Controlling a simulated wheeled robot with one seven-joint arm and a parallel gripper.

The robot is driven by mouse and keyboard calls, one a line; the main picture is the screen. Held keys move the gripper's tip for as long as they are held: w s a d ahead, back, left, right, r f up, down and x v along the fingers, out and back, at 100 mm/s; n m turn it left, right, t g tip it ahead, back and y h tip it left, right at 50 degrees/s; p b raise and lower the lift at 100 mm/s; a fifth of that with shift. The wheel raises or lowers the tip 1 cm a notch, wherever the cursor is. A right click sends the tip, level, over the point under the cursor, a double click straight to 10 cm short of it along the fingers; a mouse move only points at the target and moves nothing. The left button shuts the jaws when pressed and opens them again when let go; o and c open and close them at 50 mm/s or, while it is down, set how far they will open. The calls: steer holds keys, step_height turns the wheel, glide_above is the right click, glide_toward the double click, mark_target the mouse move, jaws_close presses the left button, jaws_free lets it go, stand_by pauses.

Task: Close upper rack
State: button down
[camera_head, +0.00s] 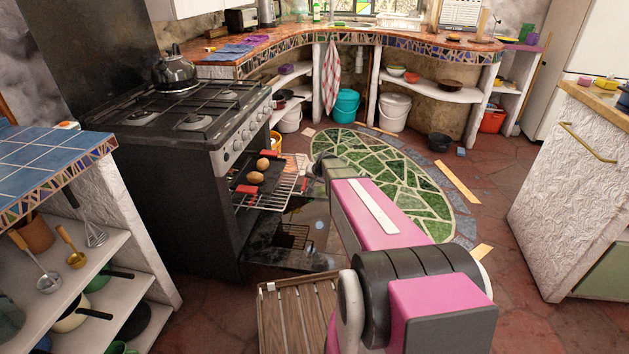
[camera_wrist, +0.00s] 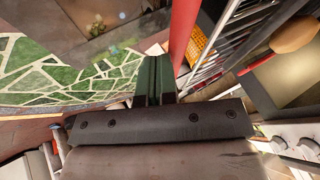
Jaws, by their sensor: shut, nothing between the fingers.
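The upper rack (camera_head: 268,199) is a wire rack pulled out of the oven, under the hob of the dark stove (camera_head: 190,125). On it sits a dark tray (camera_head: 245,180) with red end pieces and two brown roundish foods (camera_head: 259,171). My gripper (camera_wrist: 157,65) is shut and empty, with its green fingers together. In the wrist view it is close beside a red bar (camera_wrist: 184,35) at the rack's edge; contact cannot be told. The rack wires (camera_wrist: 232,45) show to the right. In the head view, my arm hides the fingertips.
The dark oven door (camera_head: 285,252) lies open below the rack. A slatted wooden piece (camera_head: 300,312) is at the front. A blue-tiled counter with shelves (camera_head: 45,160) stands left. A green oval floor mosaic (camera_head: 400,185) lies beyond my arm, with open floor on the right.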

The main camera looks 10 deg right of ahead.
steer(key=w+a, duration=0.3)
steer(key=a, duration=0.5)
steer(key=w+a, duration=0.4)
steer(key=a, duration=0.5)
steer(key=w+a, duration=0.3)
steer(key=a, duration=0.5)
steer(key=shift+w+a, duration=0.3)
steer(key=shift+a, duration=0.05)
steer(key=shift+w+a, duration=0.1)
steer(key=shift+a, duration=0.05)
steer(key=shift+r, duration=0.1)
steer(key=d, duration=0.1)
steer(key=s+d, duration=0.1)
steer(key=d, duration=0.1)
steer(key=s+d, duration=0.1)
steer(key=shift+d+r, duration=0.2)
steer(key=shift+r, duration=0.2)
steer(key=s+v, duration=0.1)
steer(key=v, duration=0.9)
steer(key=s+d+n+g+h, duration=0.1)
steer(key=s+d, duration=0.4)
steer(key=s, duration=0.6)
steer(key=s+d+f+n+g+h, duration=0.1)
steer(key=s+d+g, duration=0.2)
steer(key=s+d, duration=0.3)
steer(key=s+d+f+n+g+h, duration=0.1)
steer(key=s+d, duration=0.5)
steer(key=s, duration=1)
steer(key=shift+s+g, duration=0.35)
steer(key=shift+g, duration=0.15)
